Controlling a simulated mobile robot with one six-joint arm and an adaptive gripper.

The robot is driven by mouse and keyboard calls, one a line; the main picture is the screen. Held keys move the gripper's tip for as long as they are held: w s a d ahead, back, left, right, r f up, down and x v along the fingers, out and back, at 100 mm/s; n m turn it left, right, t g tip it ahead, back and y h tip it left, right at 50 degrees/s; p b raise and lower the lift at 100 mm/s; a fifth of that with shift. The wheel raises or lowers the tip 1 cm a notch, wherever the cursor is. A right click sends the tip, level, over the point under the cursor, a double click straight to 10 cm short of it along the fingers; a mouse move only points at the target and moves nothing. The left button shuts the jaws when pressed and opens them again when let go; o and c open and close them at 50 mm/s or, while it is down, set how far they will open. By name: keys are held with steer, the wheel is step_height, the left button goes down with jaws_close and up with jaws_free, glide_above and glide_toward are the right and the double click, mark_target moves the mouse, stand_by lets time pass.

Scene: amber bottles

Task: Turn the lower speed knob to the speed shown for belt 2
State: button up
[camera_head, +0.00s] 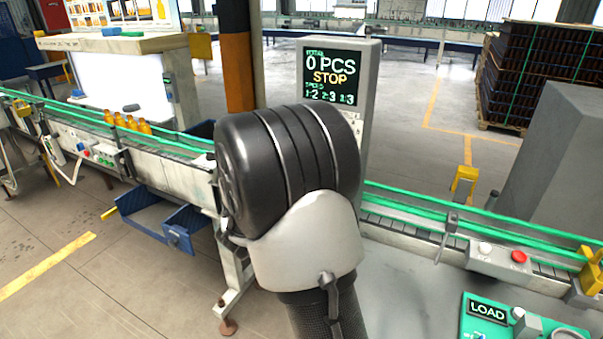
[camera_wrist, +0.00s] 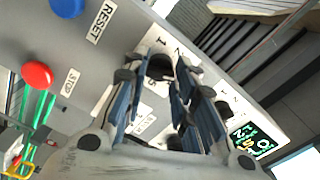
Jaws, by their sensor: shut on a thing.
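In the wrist view a dark round knob (camera_wrist: 160,67) sits on a grey panel, on a white plate marked 1 and 2. My gripper (camera_wrist: 160,78) has its blue-padded fingers on both sides of this knob and is shut on it. The fingers cover part of the plate, so the knob's pointer cannot be read. I cannot tell from this view whether it is the upper or the lower knob. In the head view my arm hides the gripper and knobs. The display (camera_head: 332,77) there shows 0 PCS, STOP and a speed row, which appears to give 3 for belt 2.
The panel also has a red button (camera_wrist: 37,75) by a STOP label and a blue button (camera_wrist: 67,6) by RESET. The green-railed conveyor (camera_head: 410,206) runs behind my arm. A LOAD panel (camera_head: 520,325) is at the lower right. Crates (camera_head: 540,75) stand behind.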

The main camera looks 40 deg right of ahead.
steer(key=o, duration=1.1)
steer(key=shift+c, duration=0.2)
steer(key=v, duration=1.2)
steer(key=w+a+r+n+t+y, duration=0.3)
steer(key=w+a+n+t+y, duration=0.3)
steer(key=a+n+y, duration=0.45)
steer(key=s+a+n+g+y, duration=0.1)
steer(key=s+a+n+y, duration=0.55)
steer(key=a, duration=0.45)
steer(key=s+f+n+g, duration=0.2)
steer(key=s+n, duration=0.1)
steer(key=s, duration=0.4)
steer(key=s+d+f+n+g, duration=0.1)
steer(key=s+n+g, duration=0.1)
steer(key=s, duration=0.5)
steer(key=s+f+n+g, duration=0.2)
steer(key=s+n+g, duration=0.1)
steer(key=s, duration=0.5)
steer(key=shift+d+f+n, duration=0.25)
steer(key=shift+f+n, duration=0.1)
steer(key=shift+n, duration=0.45)
